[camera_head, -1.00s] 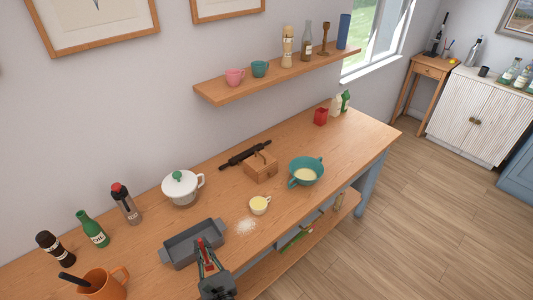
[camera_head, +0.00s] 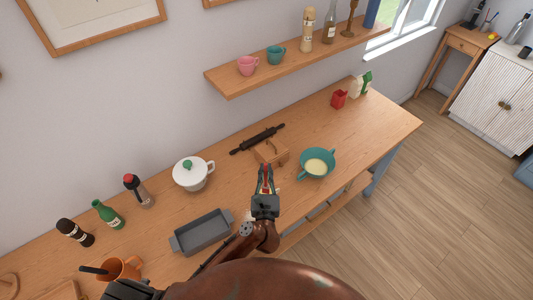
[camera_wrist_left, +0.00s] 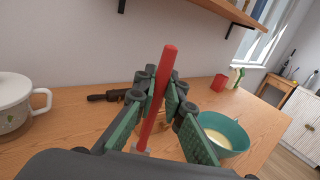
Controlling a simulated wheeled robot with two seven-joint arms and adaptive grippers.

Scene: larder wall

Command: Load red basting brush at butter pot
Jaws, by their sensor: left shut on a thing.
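The red basting brush (camera_wrist_left: 155,100) is held between the fingers of my left gripper (camera_wrist_left: 152,102) in the left wrist view. Its red handle stands up, leaning slightly, and a small pale part shows at its lower end. In the head view the left gripper (camera_head: 265,180) is over the counter, just in front of the wooden box and left of the teal bowl. The small pot with pale yellow contents, seen earlier near here, is hidden behind my gripper and arm.
A teal two-handled bowl (camera_head: 317,163) stands right of the gripper, the wooden box (camera_head: 278,156) and dark rolling pin (camera_head: 257,139) behind it. A grey tray (camera_head: 202,232) and white lidded pot (camera_head: 191,173) are to the left.

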